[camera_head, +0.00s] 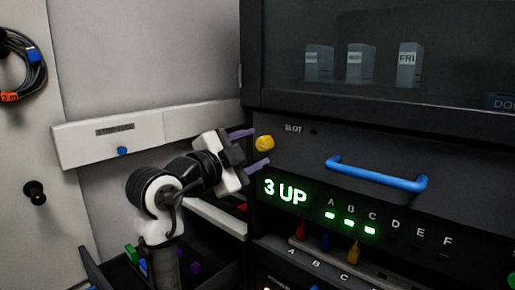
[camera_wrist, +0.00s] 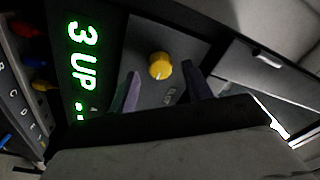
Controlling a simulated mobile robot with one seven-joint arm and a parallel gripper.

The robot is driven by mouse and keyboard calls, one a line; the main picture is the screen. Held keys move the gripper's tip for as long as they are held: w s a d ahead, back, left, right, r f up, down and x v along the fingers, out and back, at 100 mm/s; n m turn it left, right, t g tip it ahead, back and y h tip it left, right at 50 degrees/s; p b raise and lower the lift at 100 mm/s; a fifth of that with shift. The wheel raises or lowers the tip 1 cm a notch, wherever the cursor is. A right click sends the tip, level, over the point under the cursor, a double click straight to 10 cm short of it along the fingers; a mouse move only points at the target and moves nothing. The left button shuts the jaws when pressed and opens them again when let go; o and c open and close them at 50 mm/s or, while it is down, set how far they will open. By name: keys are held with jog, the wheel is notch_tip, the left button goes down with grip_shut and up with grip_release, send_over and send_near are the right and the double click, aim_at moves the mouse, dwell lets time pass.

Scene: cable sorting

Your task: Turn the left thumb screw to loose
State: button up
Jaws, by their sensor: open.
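A yellow thumb screw (camera_head: 265,143) sticks out of the dark panel, left of the SLOT label. It also shows in the wrist view (camera_wrist: 160,66), with a small pale mark on its face. My gripper (camera_head: 260,147) is open, its two purple fingers pointing at the panel on either side of the screw. In the wrist view my gripper (camera_wrist: 161,72) has one finger left of the screw and one right, with gaps visible. I cannot tell whether either finger touches it or whether the screw is tight or loose.
A blue bar handle (camera_head: 375,175) juts out to the right. Below is a lit green 3 UP display (camera_head: 285,190). A white drawer front (camera_head: 85,145) with a blue knob (camera_head: 123,151) is on the left. A coiled cable (camera_head: 22,65) hangs on the far-left wall.

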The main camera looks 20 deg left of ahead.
jog(key=v, duration=1.1)
jog(key=shift+s+b, duration=0.25)
jog(key=shift+b, duration=0.2)
